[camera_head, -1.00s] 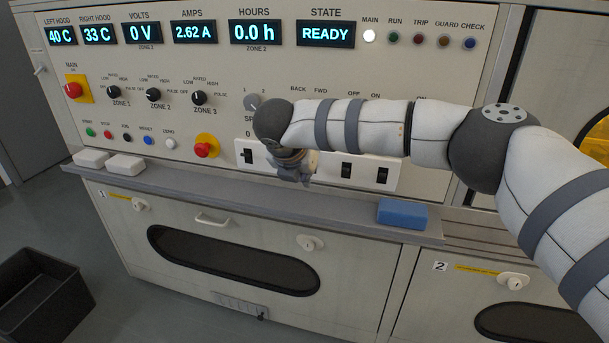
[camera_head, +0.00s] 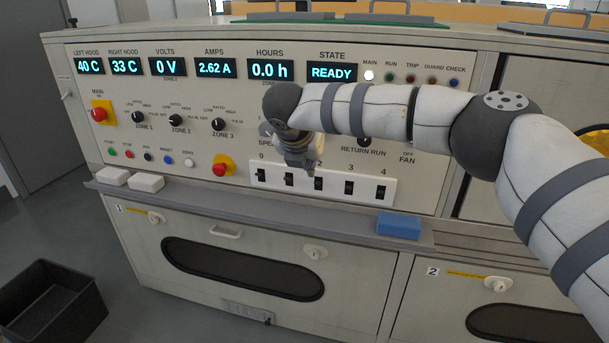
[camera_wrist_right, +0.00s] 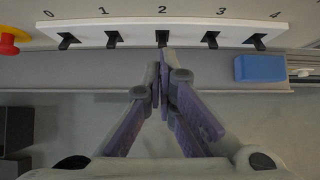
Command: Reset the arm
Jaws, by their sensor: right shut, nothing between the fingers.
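My right arm reaches in from the right across the control panel (camera_head: 85,75). My right gripper (camera_head: 311,171) points down in front of the white switch strip (camera_head: 333,185), near the switch marked 2, and partly hides it. In the right wrist view its purple-grey fingers (camera_wrist_right: 163,66) are closed together with nothing between them. Their tips are near the 2 switch (camera_wrist_right: 162,38); I cannot tell whether they touch it. Switches 0, 1, 3 and 4 show clear of the gripper. My left gripper is not in view.
A blue block (camera_head: 398,225) and two white blocks (camera_head: 147,182) lie on the grey ledge (camera_head: 225,207) below the panel. A red emergency button (camera_head: 221,168) sits left of the strip. A black bin (camera_head: 50,300) stands on the floor at left. The state display (camera_head: 332,73) reads READY.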

